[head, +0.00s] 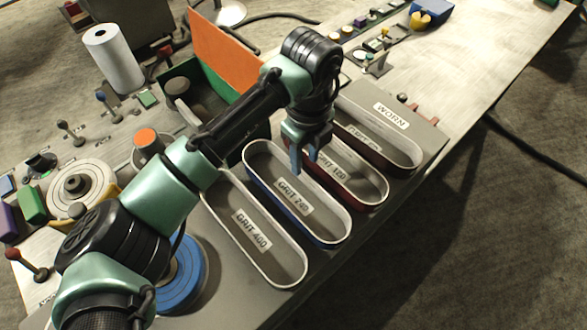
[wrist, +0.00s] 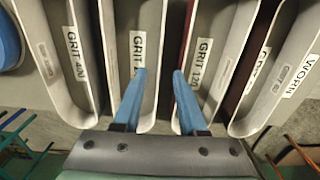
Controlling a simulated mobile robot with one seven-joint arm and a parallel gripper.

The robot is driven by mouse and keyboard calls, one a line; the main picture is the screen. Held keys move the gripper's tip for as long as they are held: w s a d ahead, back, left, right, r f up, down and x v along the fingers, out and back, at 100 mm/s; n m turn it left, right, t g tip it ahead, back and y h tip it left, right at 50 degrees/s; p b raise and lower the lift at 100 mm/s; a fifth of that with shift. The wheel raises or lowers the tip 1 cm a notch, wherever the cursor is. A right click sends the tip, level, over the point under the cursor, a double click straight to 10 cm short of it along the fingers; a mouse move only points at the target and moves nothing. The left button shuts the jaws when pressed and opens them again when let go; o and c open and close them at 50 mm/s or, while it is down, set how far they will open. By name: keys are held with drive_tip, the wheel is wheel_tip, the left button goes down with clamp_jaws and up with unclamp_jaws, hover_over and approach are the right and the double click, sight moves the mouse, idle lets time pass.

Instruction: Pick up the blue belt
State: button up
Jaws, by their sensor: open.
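The blue belt (head: 330,243) is a long oval loop with a pale inside and blue outer side, lying at the label GRIT 240 in the head view. In the wrist view its pale wall (wrist: 157,40) runs up between my fingers. My gripper (head: 303,162) is open and empty, its two blue fingers pointing down over the far half of this loop, near the red-sided loop. In the wrist view my gripper (wrist: 159,73) has its left finger over the GRIT 240 loop and its right finger by the gap toward GRIT 120. I cannot tell the fingertips' height.
The GRIT 400 loop (head: 293,277) lies close on the left, the red GRIT 120 loop (head: 372,200) close on the right. The WORN plate (head: 425,130) is beyond. An orange panel (head: 228,50) stands behind. A blue disc (head: 187,290) lies near my arm.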

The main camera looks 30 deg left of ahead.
sight(304, 172)
wheel_tip(304, 172, down, 5)
drive_tip(key=shift+s+r+p, duration=0.15)
drive_tip(key=shift+p, duration=1)
drive_tip(key=shift+f, duration=0.55)
clamp_jaws()
